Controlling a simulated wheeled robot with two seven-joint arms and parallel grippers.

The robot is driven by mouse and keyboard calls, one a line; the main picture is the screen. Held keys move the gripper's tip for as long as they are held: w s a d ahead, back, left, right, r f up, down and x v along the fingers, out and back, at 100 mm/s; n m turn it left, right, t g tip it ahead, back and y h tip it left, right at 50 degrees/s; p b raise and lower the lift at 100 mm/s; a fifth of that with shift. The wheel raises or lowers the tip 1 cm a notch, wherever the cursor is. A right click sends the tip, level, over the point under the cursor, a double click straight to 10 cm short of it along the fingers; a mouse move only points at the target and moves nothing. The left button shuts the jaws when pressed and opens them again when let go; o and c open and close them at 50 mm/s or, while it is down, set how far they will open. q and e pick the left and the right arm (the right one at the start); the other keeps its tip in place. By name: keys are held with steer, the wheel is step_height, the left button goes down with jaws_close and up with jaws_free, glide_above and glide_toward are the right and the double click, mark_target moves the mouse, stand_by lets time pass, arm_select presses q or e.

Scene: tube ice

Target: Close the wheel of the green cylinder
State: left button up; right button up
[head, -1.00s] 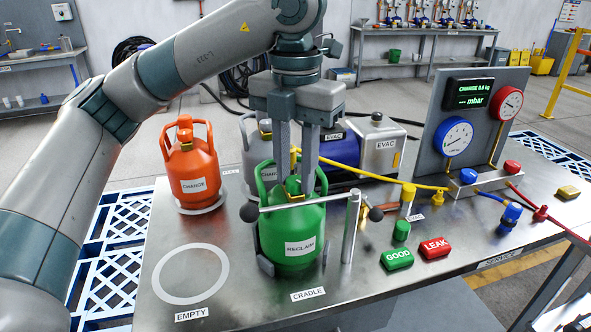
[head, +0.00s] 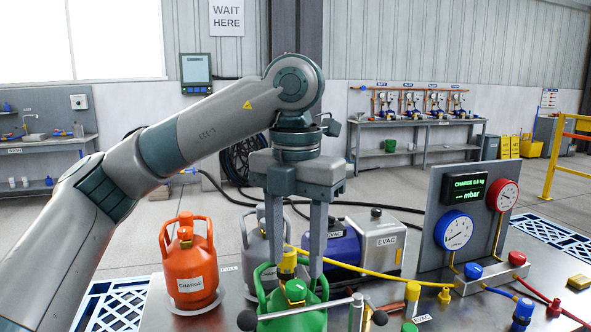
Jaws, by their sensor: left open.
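The green cylinder (head: 310,321) stands at the bottom centre, its lower body cut off by the frame edge. A yellow wheel-like piece (head: 287,262) sits on its brass valve between the green handles. My left gripper (head: 296,268) points straight down over the cylinder top. Its two fingers are apart, one on each side of the yellow piece, with visible space between; whether either touches it I cannot tell. My right gripper is out of view.
A clamp bar with a dark ball end (head: 246,320) crosses the green cylinder's front. An orange cylinder (head: 190,265) and a grey cylinder (head: 256,250) stand to its left and behind. The EVAC pump (head: 383,245), yellow hose (head: 400,284) and gauge panel (head: 433,200) are to the right.

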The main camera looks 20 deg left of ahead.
mark_target(296, 286)
arm_select(q)
step_height(296, 286, up, 13)
steer(key=p, duration=0.1)
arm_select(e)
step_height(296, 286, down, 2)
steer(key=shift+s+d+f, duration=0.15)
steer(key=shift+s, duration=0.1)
